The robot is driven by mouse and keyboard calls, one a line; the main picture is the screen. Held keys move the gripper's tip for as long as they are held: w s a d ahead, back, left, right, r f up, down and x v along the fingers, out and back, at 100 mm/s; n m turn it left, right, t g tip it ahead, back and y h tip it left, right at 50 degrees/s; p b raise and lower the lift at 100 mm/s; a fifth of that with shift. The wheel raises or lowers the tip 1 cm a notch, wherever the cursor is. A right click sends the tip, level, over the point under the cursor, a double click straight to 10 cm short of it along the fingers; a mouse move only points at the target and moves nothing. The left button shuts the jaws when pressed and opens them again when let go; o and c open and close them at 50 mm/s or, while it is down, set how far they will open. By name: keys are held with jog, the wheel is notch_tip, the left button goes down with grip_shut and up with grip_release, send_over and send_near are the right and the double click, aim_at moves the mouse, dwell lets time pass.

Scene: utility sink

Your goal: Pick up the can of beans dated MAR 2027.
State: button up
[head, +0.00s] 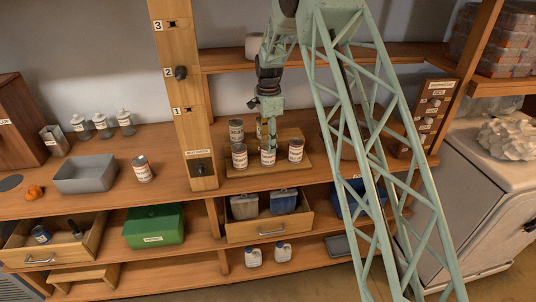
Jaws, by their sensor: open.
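Several light-labelled cans stand upright on a wooden board on the counter: a front left can (239,156), a front middle can (268,156), a front right can (296,151) and a back left can (236,130). Another can behind is partly hidden by my gripper. One more can (142,168) stands apart on the counter to the left. The labels are too small to read, so I cannot tell which is dated MAR 2027. My gripper (269,144) is open and points down just above or behind the front middle can; whether it touches it is unclear.
A grey bin (85,174) and glass jars (102,125) stand farther left. An open drawer (270,230) with containers sits below the board. A shelf (230,61) runs behind.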

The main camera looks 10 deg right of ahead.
aim_at(268, 155)
jog(key=shift+f, duration=0.85)
jog(key=shift+w+a+f+p, duration=0.1)
jog(key=shift+f+p, duration=0.25)
jog(key=shift+f, duration=2.25)
jog(key=c, duration=0.5)
jog(key=shift+c, duration=1)
jog(key=shift+r, duration=0.15)
jog(key=shift+r, duration=1.75)
jog(key=s+d+r+b, duration=0.1)
jog(key=s+b, duration=0.1)
jog(key=s, duration=1.4)
jog(key=shift+r, duration=0.15)
